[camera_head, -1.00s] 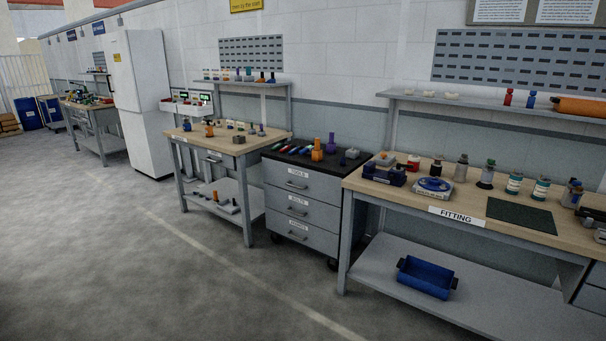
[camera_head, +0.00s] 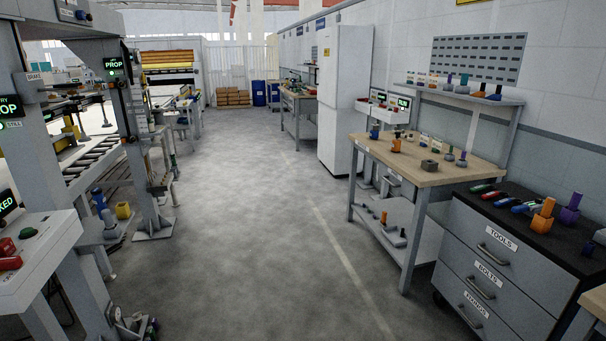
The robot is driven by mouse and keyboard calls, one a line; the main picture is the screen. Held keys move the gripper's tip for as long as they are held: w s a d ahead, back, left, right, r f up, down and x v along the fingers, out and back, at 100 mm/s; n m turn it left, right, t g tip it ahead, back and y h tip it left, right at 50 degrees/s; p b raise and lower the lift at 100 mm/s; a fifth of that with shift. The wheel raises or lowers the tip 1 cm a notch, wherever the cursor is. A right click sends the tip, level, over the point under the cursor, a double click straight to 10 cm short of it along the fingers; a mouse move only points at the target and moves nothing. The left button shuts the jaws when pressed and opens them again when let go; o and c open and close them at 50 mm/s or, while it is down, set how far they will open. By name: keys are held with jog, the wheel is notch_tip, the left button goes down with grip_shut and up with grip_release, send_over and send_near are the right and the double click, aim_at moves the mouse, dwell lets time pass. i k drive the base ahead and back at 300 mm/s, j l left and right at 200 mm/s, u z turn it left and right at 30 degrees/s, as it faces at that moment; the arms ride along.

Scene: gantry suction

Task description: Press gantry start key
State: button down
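A white sloped control box (camera_head: 50,241) is at the lower left, cut off by the picture edge. It carries a round green button (camera_head: 27,233), a red control (camera_head: 8,250) and a lit display ending in "KED" (camera_head: 7,204). No label naming a start key is readable. My gripper is not in view.
A clear concrete aisle (camera_head: 250,220) runs down the middle. On the right are a grey drawer cabinet (camera_head: 500,270), a wooden bench (camera_head: 440,170) and a white tall cabinet (camera_head: 345,95). Blue barrels (camera_head: 259,93) stand at the far end. Small items lie by the frame's foot (camera_head: 130,325).

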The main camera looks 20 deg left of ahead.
aim_at(25, 232)
jog(key=i+j+u, duration=0.2)
jog(key=i+u, duration=0.25)
jog(key=i, duration=0.15)
jog(key=i+u, duration=0.5)
jog(key=i+l+u, duration=0.2)
jog(key=i+u, duration=0.25)
jog(key=i, duration=0.2)
jog(key=i+j+u, duration=0.2)
jog(key=i+u, duration=0.8)
jog(key=i, duration=0.25)
jog(key=i+j+u, duration=0.15)
jog(key=i, duration=0.25)
jog(key=j, duration=0.1)
